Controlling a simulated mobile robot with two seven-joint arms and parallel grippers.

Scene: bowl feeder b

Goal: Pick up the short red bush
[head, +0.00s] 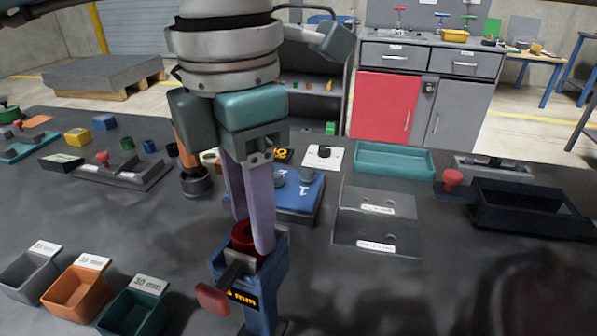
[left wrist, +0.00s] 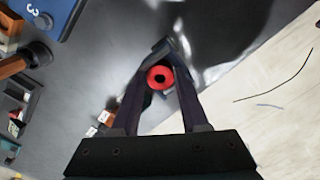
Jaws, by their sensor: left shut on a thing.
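The short red bush (head: 242,238) is a red ring at the top of a blue stand (head: 264,298). My left gripper (head: 252,236) points down over the stand, with its two fingers shut on the bush from both sides. In the left wrist view the bush (left wrist: 160,77) shows as a red ring with a dark hole between the fingertips (left wrist: 160,72). Its lower part is hidden, and I cannot tell whether it still rests in the stand. My right gripper is not in view.
A red-ended handle (head: 212,299) sticks out at the stand's front left. Grey, orange and green labelled bins (head: 73,290) stand at front left. A blue block (head: 300,195) is just behind the gripper. A teal tray (head: 394,158) and dark bin (head: 530,210) lie right. The front right tabletop is clear.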

